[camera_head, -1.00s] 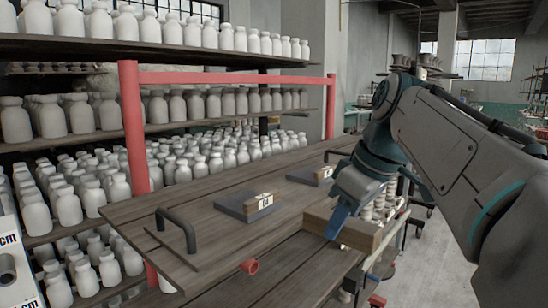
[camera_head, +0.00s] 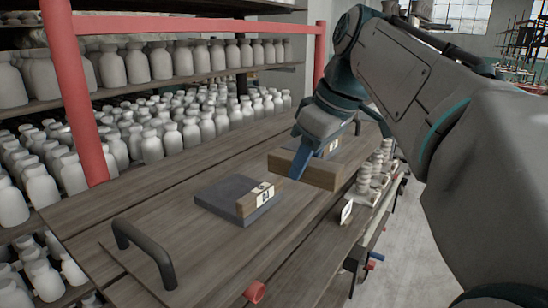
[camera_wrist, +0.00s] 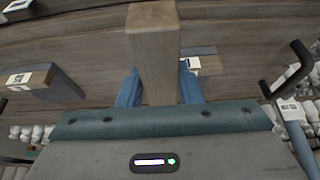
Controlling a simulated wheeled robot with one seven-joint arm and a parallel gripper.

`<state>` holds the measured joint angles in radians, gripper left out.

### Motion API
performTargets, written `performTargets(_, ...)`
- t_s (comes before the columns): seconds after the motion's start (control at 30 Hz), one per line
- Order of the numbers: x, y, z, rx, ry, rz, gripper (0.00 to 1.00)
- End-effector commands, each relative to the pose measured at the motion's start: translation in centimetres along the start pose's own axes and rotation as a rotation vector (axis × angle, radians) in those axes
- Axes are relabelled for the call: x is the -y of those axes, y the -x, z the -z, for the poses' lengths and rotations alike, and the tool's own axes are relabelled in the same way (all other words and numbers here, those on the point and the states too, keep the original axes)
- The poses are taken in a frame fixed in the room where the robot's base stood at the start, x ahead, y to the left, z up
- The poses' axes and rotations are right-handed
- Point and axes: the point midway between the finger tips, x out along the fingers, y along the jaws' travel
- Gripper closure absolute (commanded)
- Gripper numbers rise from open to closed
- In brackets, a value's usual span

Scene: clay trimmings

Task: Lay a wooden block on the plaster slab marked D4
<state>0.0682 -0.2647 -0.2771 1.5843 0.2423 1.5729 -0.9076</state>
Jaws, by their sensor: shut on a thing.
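My gripper (camera_head: 303,163) is shut on a wooden block (camera_head: 323,177), a light brown bar held level above the plank table. In the wrist view the block (camera_wrist: 153,50) stands between the blue fingers. A dark grey slab (camera_head: 222,193) lies on the table, to the left of and nearer than the held block. A tan piece with a white label (camera_head: 265,196) sits on its right edge; I cannot read the label surely. A second slab with a label (camera_head: 334,147) lies farther back, mostly hidden behind my gripper.
A black handle (camera_head: 145,245) stands on the table's near left. A red post and rail (camera_head: 75,100) border the shelves of white bottles (camera_head: 175,135) behind. A white card (camera_head: 346,211) and a red knob (camera_head: 254,292) are at the front edge. Bare planks surround the near slab.

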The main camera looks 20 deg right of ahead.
Motion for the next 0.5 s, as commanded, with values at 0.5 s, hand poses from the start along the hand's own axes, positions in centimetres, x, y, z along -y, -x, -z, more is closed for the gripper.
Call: performTargets(0.5,-0.1,-1.8,3.8,0.001,-0.002,0.0,0.95)
